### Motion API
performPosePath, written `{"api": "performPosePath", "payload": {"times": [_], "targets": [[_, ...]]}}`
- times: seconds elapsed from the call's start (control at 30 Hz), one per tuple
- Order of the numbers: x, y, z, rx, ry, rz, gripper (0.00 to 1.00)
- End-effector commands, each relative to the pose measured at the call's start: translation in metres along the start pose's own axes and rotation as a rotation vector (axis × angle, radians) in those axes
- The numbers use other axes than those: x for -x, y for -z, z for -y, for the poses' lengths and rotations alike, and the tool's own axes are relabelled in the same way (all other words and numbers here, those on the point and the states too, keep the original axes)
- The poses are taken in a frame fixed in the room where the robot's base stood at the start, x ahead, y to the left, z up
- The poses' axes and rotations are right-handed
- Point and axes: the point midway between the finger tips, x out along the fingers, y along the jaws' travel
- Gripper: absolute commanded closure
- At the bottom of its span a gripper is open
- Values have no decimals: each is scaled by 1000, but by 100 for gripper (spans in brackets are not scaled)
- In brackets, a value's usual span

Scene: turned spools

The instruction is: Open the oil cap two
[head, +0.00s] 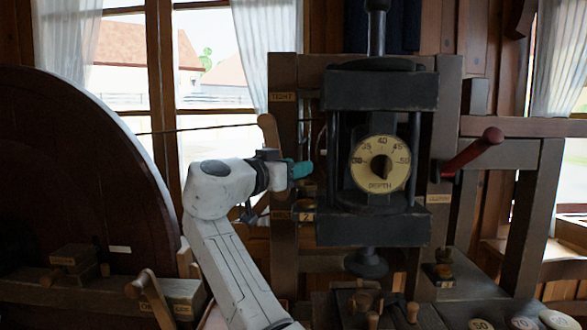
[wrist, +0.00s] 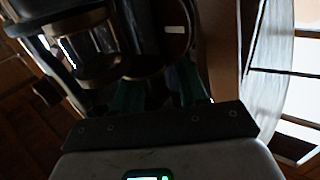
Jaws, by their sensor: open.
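My gripper (head: 302,169) has teal fingers and is beside the left side of the dark press frame, left of the dial. In the wrist view its two teal fingers (wrist: 160,90) stand apart, with nothing visibly held between them. A small plate marked 2 (head: 308,216) sits low on the frame, below my gripper. No oil cap can be made out clearly in the head view. In the wrist view a dark round part with a white mark (wrist: 174,30) lies beyond the fingertips; I cannot tell if it is the cap.
A cream depth dial (head: 380,163) is on the press, with a red-handled lever (head: 475,153) to its right. A large dark wheel (head: 75,170) stands at left. A wooden handle (head: 149,297) rises at the lower left. Several pegs stand below the press.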

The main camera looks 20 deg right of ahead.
Motion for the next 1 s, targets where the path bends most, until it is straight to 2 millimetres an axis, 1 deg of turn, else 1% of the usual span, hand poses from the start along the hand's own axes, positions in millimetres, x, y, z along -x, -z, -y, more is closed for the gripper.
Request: {"api": "performPosePath", "payload": {"times": [0.17, 0.4, 0.53, 0.6, 0.73, 1.0], "targets": [[24, -3, 1, 0, 3, -1, 57], [71, -2, 1, -1, 4, -1, 57], [90, -2, 1, 0, 3, -1, 57], [97, -2, 1, 0, 1, -1, 57], [104, -1, 1, 1, 1, -1, 57], [106, -1, 0, 1, 1, 0, 57]]}}
